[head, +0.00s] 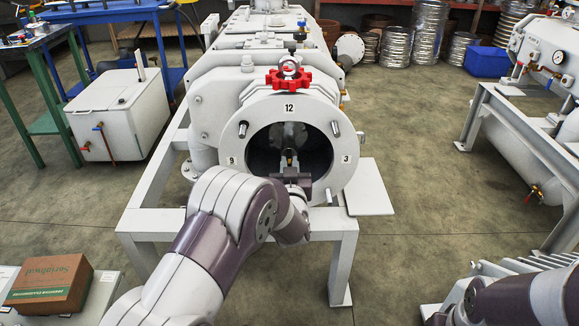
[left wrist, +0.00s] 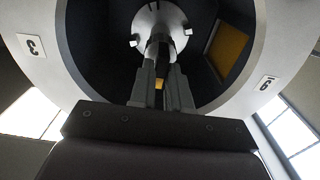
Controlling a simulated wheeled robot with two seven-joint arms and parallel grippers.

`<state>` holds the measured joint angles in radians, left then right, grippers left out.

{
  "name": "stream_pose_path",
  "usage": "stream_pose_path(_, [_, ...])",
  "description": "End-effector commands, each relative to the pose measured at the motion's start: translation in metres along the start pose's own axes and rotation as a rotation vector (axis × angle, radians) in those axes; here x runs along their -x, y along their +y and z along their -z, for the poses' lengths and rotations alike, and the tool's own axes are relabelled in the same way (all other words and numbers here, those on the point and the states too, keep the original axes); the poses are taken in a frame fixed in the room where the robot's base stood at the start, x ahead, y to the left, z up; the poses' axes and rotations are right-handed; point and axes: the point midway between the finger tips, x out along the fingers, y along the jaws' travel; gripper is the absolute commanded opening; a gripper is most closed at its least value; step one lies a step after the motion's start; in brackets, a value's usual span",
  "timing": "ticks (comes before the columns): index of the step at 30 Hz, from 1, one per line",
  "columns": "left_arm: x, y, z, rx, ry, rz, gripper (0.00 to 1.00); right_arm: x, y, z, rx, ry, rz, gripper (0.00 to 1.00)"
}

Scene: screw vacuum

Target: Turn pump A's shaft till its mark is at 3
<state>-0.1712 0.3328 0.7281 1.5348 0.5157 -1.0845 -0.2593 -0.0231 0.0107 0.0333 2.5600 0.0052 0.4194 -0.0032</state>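Pump A is the large white machine in the middle of the head view, with a round flange (head: 256,117) marked 12 at the top, 3 at the right and 9 at the left. Inside its dark opening is the shaft (left wrist: 160,38), pointing out toward me. My left gripper (head: 290,166) reaches into the opening from below. In the left wrist view its fingers (left wrist: 160,76) stand on both sides of the shaft's end; whether they press on it, I cannot tell. A small yellow patch (left wrist: 159,85) shows between the fingers; whether it is the mark is unclear. My right gripper is not visible.
Studs (head: 335,129) stick out around the flange, and a red handwheel (head: 289,80) sits above it. The white stand (head: 340,255) is below. A carton (head: 48,284) lies at the lower left. Another machine (head: 545,50) stands at the right, with open floor between.

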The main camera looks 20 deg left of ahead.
Motion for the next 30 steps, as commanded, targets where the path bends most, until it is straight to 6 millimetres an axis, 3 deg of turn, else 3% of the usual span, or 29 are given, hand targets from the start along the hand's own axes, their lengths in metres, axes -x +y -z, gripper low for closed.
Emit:
stream_pose_path(14, [0.0, 0.0, 0.001, -0.051, -0.001, 0.0, 0.0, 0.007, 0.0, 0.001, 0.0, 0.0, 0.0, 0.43])
stream_pose_path(30, [0.001, 0.002, 0.003, -0.491, -0.003, -0.001, 0.0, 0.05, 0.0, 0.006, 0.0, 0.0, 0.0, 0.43])
